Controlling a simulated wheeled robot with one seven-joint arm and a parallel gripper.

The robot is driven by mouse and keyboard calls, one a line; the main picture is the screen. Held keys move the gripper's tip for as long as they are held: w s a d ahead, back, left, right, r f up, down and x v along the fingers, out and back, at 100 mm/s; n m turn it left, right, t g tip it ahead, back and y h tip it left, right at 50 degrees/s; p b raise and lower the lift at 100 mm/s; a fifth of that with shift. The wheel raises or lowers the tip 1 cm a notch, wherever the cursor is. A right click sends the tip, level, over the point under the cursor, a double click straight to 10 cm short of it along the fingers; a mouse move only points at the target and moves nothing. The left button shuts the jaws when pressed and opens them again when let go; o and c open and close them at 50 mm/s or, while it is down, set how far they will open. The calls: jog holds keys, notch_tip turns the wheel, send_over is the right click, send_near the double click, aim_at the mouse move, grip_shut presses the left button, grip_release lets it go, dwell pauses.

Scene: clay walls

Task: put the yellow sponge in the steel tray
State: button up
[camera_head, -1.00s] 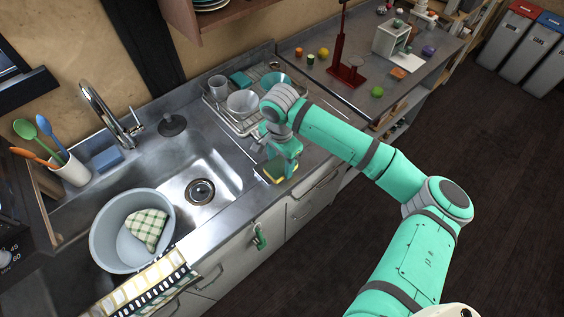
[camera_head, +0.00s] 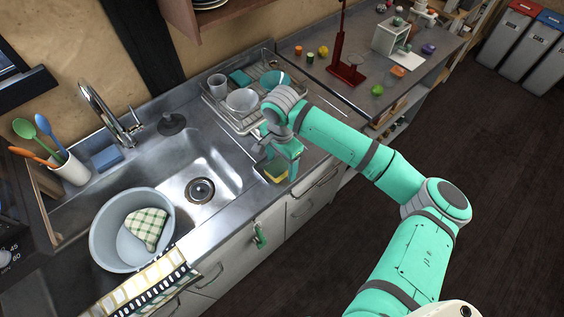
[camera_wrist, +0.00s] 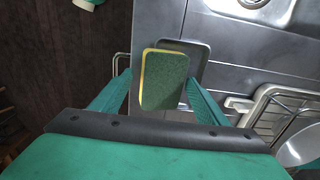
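The sponge (camera_head: 276,172), yellow with a green face, is below my gripper (camera_head: 284,160) at the counter's front edge in the head view. In the wrist view the sponge (camera_wrist: 166,80) lies between the two fingers of my gripper (camera_wrist: 160,78), green face toward the camera. A gap shows at its left side; the right finger is close to it, and I cannot tell whether it touches. The gripper is open.
A wire dish rack (camera_head: 238,122) with a cup (camera_head: 218,86) and bowls (camera_head: 242,100) stands behind the gripper. The sink (camera_head: 190,170) is to the left, with a grey tub (camera_head: 112,250) holding a checked cloth (camera_head: 148,228). A red stand (camera_head: 345,72) is on the far counter.

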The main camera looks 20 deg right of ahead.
aim_at(281, 165)
jog(key=shift+r, duration=0.15)
notch_tip(281, 165, up, 13)
dwell(0.4)
dwell(0.5)
